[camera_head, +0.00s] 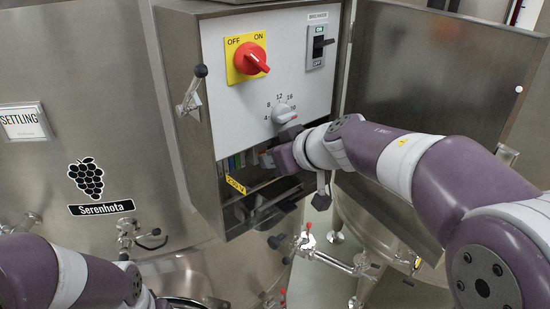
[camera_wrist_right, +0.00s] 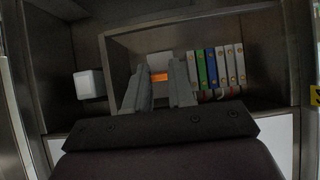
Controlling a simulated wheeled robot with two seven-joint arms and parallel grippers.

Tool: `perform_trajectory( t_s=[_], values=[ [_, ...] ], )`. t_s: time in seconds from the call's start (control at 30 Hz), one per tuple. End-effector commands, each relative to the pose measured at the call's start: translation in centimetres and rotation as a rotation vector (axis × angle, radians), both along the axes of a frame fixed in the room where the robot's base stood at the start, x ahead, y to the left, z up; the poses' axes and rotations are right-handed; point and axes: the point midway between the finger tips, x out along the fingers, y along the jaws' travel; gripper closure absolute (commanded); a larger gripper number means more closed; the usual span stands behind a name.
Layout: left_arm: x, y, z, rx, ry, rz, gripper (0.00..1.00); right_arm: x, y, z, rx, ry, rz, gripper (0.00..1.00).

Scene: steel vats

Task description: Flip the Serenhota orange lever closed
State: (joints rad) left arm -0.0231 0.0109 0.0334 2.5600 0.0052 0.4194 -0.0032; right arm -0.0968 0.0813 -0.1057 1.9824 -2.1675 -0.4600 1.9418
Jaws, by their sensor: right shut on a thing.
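The orange lever (camera_wrist_right: 159,77) shows in the right wrist view as a small orange piece on a white module inside the electrical cabinet. My right gripper (camera_wrist_right: 158,88) is shut on it, one grey finger on each side. In the head view my right gripper (camera_head: 270,158) reaches into the cabinet's open lower bay, and the lever is hidden there. The Serenhota label (camera_head: 101,208) with black grapes is on the steel vat at left. My left arm comes in at the lower left; its gripper is outside the picture.
The steel cabinet (camera_head: 205,125) has an open door (camera_head: 440,110) at right. Its panel carries a red rotary switch (camera_head: 252,60), a dial (camera_head: 284,113) and a breaker switch (camera_head: 318,47). Colored modules (camera_wrist_right: 218,68) stand right of my fingers; a white box (camera_wrist_right: 90,84) is left. Pipes and valves (camera_head: 325,257) lie below.

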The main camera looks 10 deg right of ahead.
Motion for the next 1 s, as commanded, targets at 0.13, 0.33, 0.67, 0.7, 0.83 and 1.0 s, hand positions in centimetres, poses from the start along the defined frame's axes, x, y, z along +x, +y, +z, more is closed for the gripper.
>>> perform_trajectory(
  t_s=[0.13, 0.33, 0.67, 0.7, 0.83, 1.0],
  values=[
    [0.0, 0.0, 0.1, 0.0, 0.0, 0.0, 0.53, 0.1, 0.0, 0.6, -0.004, 0.0, -0.004, 1.0],
    [0.0, 0.0, 0.1, 0.0, 0.0, 0.0, 0.53, 0.1, 0.0, 0.7, -0.005, 0.001, -0.004, 1.0],
    [0.0, 0.0, 0.1, 0.0, 0.0, 0.0, 0.53, 0.1, 0.0, 0.5, -0.005, 0.004, -0.003, 0.51],
    [0.0, 0.0, 0.1, 0.0, 0.0, 0.0, 0.53, 0.1, 0.0, 0.5, -0.005, 0.005, -0.002, 0.51],
    [0.0, 0.0, 0.0, 0.0, 0.0, 0.0, 0.53, 0.0, 0.0, 0.4, -0.006, 0.007, -0.002, 0.51],
    [0.0, 0.0, -0.2, 0.0, 0.0, 0.0, 0.53, -1.4, -1.0, 1.6, -0.005, 0.003, -0.003, 0.51]
  ],
)
